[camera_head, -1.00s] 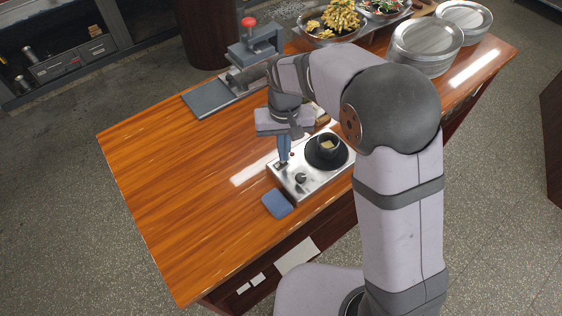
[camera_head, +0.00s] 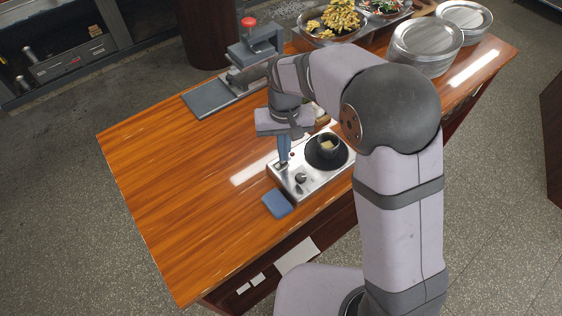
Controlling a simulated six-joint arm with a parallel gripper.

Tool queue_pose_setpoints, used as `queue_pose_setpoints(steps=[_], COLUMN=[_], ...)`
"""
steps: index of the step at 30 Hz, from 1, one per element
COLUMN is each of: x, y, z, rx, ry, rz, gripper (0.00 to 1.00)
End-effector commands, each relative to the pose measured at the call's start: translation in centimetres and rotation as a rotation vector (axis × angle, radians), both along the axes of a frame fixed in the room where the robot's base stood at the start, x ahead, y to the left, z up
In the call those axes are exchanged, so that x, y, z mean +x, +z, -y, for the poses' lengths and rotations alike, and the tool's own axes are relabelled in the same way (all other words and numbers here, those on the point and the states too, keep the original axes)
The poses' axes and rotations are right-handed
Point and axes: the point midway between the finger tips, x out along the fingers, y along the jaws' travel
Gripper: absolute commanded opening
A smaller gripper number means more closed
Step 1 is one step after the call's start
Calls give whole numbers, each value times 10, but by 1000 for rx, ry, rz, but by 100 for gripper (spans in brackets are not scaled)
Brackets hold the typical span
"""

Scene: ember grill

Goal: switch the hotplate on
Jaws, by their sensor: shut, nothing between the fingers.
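The hotplate (camera_head: 312,183) is a silver box on the wooden table, with a round dark plate (camera_head: 313,162) on top. A small dark pot (camera_head: 328,146) with something yellowish in it stands on that plate. A round knob (camera_head: 301,178) sits on the panel at the front left, and a small red spot (camera_head: 292,155) shows near the back left corner. My gripper (camera_head: 283,162) points down at the left end of the hotplate, with its blue fingers shut and empty. Its tips are at or just above a small switch-like part there; I cannot tell whether they touch it.
A blue pad (camera_head: 277,204) lies just left of the hotplate's front. A press with a red knob (camera_head: 248,22) stands at the back. Stacked metal plates (camera_head: 424,42) and food trays (camera_head: 340,22) are at the back right. The table's left part (camera_head: 175,190) is clear.

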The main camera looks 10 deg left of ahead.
Motion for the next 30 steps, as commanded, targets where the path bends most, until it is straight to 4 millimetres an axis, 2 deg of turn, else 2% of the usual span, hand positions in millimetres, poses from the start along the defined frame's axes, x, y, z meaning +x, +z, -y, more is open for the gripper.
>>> queue_pose_setpoints(steps=[30], x=[0], y=[-9], z=[0], rx=[0], ry=[0], rz=[0], gripper=[0])
